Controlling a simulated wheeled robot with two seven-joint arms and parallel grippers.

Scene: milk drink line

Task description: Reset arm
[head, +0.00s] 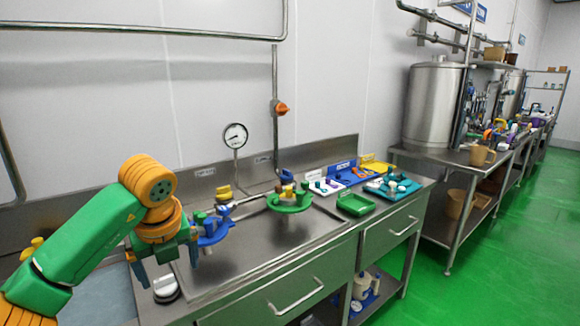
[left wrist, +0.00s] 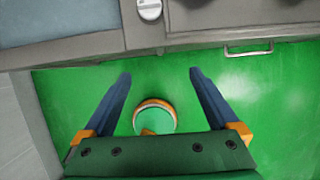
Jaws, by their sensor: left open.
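My left arm, green and orange, comes in from the left in the head view. Its gripper (head: 168,274) is open and points down in front of the left part of the steel counter (head: 240,268). In the left wrist view the two dark blue fingers of the left gripper (left wrist: 160,74) stand wide apart with green floor and nothing held between them. The counter's front edge lies beyond the fingertips. My right gripper is in neither view.
A white round device (head: 166,288) sits on the counter close to the left gripper. A blue round holder (head: 212,234) and a green round holder (head: 289,201) stand farther back. A green tray (head: 356,205) is at the right. Green floor (head: 500,240) is open at the right.

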